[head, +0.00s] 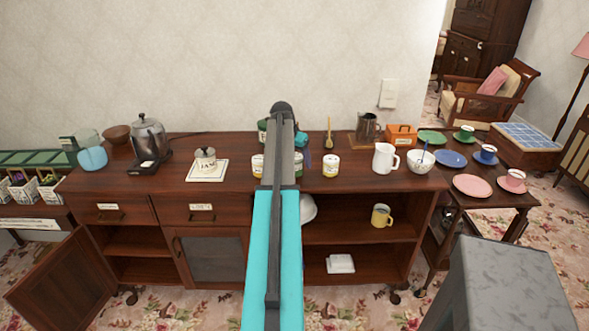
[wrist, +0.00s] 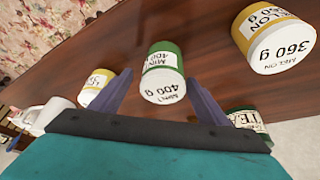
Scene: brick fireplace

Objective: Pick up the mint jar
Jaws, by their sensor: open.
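My gripper (wrist: 158,80) is open, with one finger on each side of the jar. Gaps show between the jar and both fingers, and I cannot tell how deep the fingers reach.
Another yellow jar (wrist: 97,88) is close beside the left finger. A dark green tea tin (wrist: 248,122) is partly hidden near the right finger.

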